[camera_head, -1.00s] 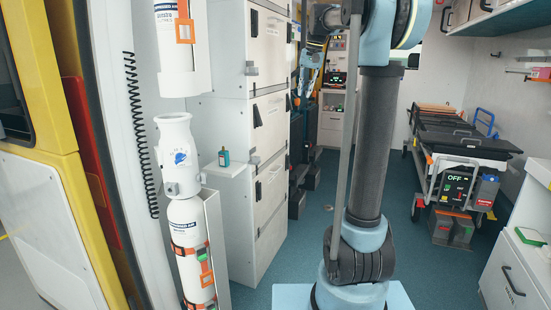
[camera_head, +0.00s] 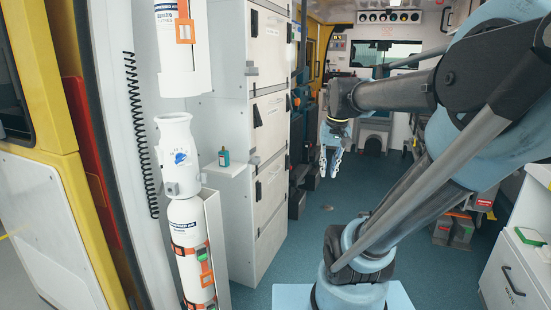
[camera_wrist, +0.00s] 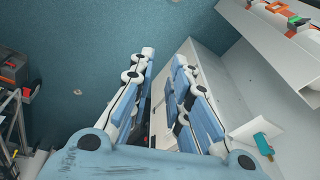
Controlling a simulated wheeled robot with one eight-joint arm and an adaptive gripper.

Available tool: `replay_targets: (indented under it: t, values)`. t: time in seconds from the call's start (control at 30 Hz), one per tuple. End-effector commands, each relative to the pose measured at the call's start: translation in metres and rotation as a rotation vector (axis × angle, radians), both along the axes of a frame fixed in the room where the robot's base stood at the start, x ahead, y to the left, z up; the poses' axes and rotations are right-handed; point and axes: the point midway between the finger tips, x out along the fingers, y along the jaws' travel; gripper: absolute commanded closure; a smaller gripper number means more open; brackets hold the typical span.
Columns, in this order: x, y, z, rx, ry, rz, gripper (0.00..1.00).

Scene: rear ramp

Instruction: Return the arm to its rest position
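My arm reaches from its base at the lower middle up to the right, then forward to the left, in the head view. My gripper (camera_head: 329,171) hangs over the aisle floor, right of the white cabinets, with its fingers pointing down. In the wrist view my gripper (camera_wrist: 163,58) shows two blue and white fingers with a gap between them. Floor and a cabinet edge show through the gap. The gripper is open and I see nothing held.
White drawer cabinets (camera_head: 268,130) stand left of the aisle. A teal bottle (camera_head: 224,157) sits on a small white ledge (camera_head: 226,170). Strapped white cylinders (camera_head: 190,245) stand at left. My arm partly hides the stretcher side at right.

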Motion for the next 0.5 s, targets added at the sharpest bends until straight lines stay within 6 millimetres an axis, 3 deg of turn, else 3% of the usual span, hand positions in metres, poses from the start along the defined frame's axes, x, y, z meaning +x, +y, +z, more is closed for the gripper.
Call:
replay_targets:
  t: [0.1,0.3,0.5]
  values:
    - [-0.034,-0.005,-0.04,-0.018,-0.004,0.018,0.83]
    - [-0.083,-0.012,-0.103,-0.043,-0.009,0.045,0.83]
    - [-0.112,-0.017,-0.146,-0.063,-0.012,0.065,0.83]
